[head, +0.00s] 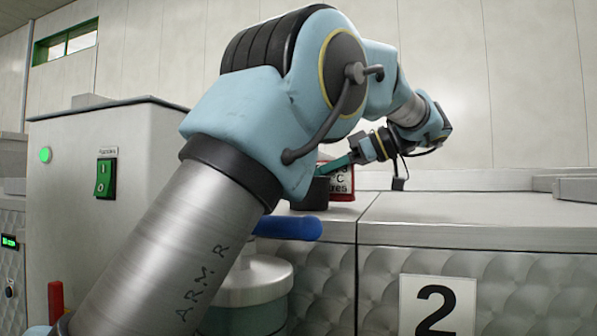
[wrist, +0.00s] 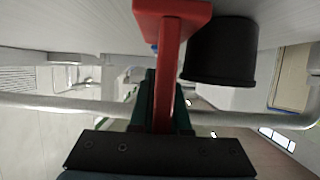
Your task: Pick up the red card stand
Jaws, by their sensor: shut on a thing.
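The red card stand (wrist: 169,45) shows in the wrist view, its flat base at the top of the picture and its narrow upright running down between my fingers. My gripper (wrist: 160,108), with dark green fingers, is shut on that upright. I cannot tell whether the base touches the worktop. In the head view my gripper (head: 335,166) reaches over the worktop beyond my own arm.
The black cup (wrist: 221,52) stands close beside the stand; it also shows in the head view (head: 309,195). A grey cabinet (head: 100,165) stands left. The worktop (head: 480,215) to the right is clear.

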